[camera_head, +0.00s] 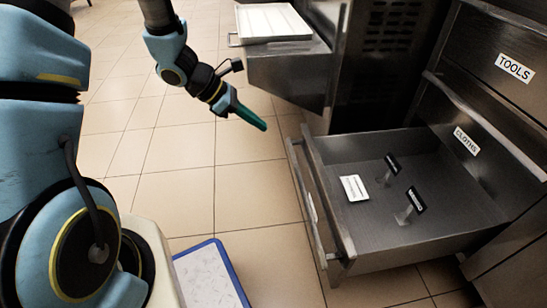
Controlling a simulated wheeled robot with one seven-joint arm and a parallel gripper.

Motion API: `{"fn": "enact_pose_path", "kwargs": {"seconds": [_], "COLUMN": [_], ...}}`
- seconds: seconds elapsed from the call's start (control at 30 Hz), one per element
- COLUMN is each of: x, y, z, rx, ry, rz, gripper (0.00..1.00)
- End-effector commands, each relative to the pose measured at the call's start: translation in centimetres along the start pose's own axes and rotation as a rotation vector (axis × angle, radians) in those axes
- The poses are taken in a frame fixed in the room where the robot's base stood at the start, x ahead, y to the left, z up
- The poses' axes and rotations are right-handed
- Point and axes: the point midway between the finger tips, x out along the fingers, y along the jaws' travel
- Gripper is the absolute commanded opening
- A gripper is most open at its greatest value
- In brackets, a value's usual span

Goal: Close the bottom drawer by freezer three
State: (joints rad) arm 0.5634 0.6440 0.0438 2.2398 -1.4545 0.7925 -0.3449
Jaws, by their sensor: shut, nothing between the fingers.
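The bottom drawer (340,235) is a steel drawer at the right, pulled well out of its cabinet (490,130). Its bar handle (305,205) runs along the front, on the left side in the picture. Inside lie a small white labelled item (354,188) and two small items with black tags (415,200). My gripper (255,119) is shut and empty. It is in the air to the left of the drawer's far front corner, apart from the handle. Any freezer number is not visible.
Above the drawer are shut drawers labelled CLOTHS (466,141) and TOOLS (515,68). A blue-rimmed white bin (212,275) is at the bottom. Tiled floor left of the drawer is clear.

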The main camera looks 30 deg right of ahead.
Motion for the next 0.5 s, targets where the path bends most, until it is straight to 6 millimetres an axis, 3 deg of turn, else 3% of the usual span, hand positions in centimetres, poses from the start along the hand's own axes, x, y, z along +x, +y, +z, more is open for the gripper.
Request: {"fn": "enact_pose_path", "kwargs": {"seconds": [0.03,0.27,0.5], "x": [1.1,2.8,7.5], "y": [0.1,0.3,0.3], "z": [-0.4,-0.3,-0.4], "rx": [-0.015,-0.034,-0.032], "ry": [-0.008,-0.018,-0.016], "rz": [0.003,0.008,0.006], "gripper": [0.0,0.0,0.0]}}
